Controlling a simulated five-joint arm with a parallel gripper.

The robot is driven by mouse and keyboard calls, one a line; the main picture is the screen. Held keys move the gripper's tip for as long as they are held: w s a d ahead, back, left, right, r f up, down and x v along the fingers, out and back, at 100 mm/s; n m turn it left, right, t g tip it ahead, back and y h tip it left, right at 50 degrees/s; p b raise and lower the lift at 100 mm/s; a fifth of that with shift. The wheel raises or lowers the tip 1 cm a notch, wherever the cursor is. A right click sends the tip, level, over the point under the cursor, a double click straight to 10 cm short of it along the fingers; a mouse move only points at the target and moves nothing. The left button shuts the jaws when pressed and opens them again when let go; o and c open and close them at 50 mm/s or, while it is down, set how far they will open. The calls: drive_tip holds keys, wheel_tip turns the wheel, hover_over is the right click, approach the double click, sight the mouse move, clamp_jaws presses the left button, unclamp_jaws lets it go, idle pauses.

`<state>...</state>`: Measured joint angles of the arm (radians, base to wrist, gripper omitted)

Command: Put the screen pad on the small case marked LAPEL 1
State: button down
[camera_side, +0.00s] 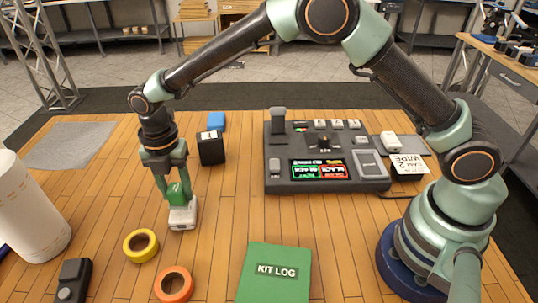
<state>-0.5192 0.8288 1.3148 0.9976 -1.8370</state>
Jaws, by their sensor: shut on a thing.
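My gripper (177,183) points down at the left-centre of the table. It is shut on a pale block with a bright green upper part, which I take to be the screen pad (183,215). The pad is upright; I cannot tell if its base touches the table or hangs just above it. A small black case (211,151) stands behind it and to the right, with a white label on top. The label seems to show a 1; the rest is too small to read. The case's top looks clear.
A blue block (216,121) is just behind the case. A black switcher console (330,183) lies right of centre, with a white card (408,164) beyond it. Yellow tape (141,258), orange tape (187,290) and a green KIT LOG book (285,258) lie in front. A white cylinder (32,215) stands left.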

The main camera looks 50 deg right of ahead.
drive_tip(key=shift+f, duration=0.85)
drive_tip(key=shift+f, duration=0.2)
drive_tip(key=shift+c, duration=1.8)
unclamp_jaws()
drive_tip(key=shift+r, duration=0.1)
